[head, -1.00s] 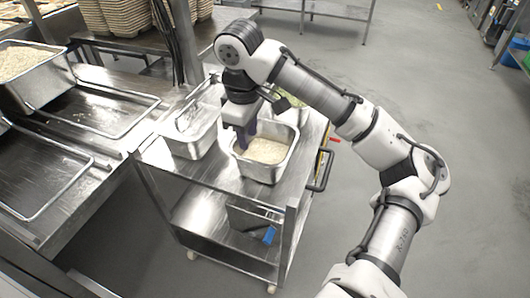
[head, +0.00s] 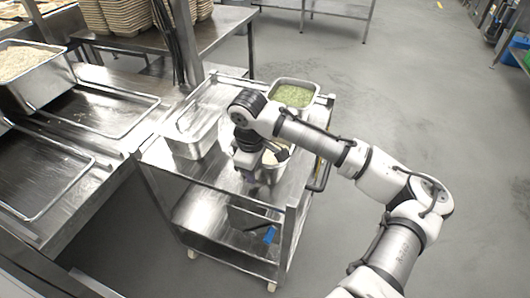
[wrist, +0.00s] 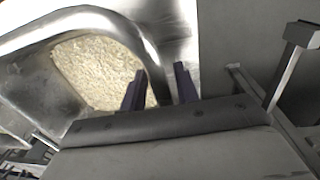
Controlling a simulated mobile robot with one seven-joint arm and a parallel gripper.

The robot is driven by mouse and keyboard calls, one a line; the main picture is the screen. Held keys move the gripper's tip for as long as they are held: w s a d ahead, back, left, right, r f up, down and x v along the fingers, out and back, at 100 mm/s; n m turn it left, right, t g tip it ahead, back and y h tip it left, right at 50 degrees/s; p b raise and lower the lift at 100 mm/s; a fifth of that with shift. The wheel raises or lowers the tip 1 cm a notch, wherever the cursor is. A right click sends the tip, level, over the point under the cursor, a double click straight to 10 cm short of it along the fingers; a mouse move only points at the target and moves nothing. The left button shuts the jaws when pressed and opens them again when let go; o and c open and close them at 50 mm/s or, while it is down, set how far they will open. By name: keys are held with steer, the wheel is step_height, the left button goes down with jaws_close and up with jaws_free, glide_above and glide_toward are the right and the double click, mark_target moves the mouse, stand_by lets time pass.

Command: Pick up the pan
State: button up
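A steel pan with pale rice (head: 238,161) stands on the cart, mostly hidden behind my arm in the head view. In the wrist view its rounded rim and the rice (wrist: 100,62) fill the upper left. My gripper (head: 263,176) is low over the near side of this pan. In the wrist view the two dark fingers (wrist: 160,88) are apart. One finger is over the pan's inside and the other is outside, with the rim showing in the gap. I cannot tell whether either finger touches the rim.
On the steel cart (head: 215,178), an empty pan (head: 190,137) stands left and a pan of green food (head: 293,96) stands behind. A larger rice pan (head: 32,88) sits on the left counter (head: 95,180). The floor right of the cart is clear.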

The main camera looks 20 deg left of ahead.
steer(key=shift+f, duration=0.2)
jaws_close()
stand_by(1.3)
